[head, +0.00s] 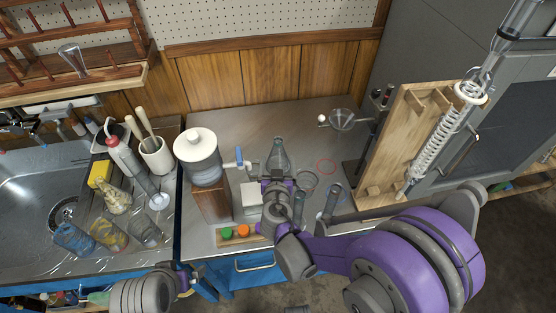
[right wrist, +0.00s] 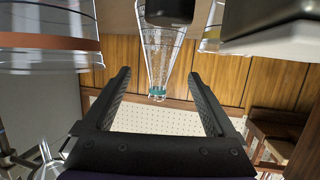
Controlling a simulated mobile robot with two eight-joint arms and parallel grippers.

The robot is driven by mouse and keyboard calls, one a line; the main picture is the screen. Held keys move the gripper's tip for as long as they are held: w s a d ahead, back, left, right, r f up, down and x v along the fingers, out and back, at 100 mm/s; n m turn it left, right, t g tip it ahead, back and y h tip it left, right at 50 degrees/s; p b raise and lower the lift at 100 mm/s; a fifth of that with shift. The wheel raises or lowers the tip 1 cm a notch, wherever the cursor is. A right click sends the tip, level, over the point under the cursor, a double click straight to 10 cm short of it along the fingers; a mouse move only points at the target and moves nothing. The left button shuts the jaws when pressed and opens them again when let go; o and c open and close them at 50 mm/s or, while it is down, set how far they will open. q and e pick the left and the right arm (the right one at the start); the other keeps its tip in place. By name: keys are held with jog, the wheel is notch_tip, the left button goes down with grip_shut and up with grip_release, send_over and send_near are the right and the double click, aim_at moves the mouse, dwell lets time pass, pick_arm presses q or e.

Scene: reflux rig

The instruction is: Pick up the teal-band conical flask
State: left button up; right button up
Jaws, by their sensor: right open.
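The teal-band conical flask (head: 279,155) stands on the steel bench, just beyond my right gripper in the head view. In the right wrist view, which looks upside down, the clear flask (right wrist: 161,50) tapers to a neck with a teal band. My right gripper (head: 275,184) is open. Its two fingers also show in the right wrist view (right wrist: 158,95), spread to either side of the neck's line, with nothing seen gripped. The head view hides the lower flask partly behind the gripper. Part of my left arm shows at the bottom left; its fingers cannot be made out.
A white-lidded container (head: 198,157) on a wooden block stands left of the flask. A wooden rack with a coiled condenser (head: 437,143) stands further right. Orange-banded glassware (right wrist: 50,42) shows close by in the wrist view.

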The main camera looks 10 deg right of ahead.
aim_at(278, 154)
jog(key=x, duration=0.4)
jog(key=shift+w+d+f, duration=0.15)
jog(key=shift+w+f, duration=0.05)
jog(key=shift+w, duration=0.15)
grip_shut()
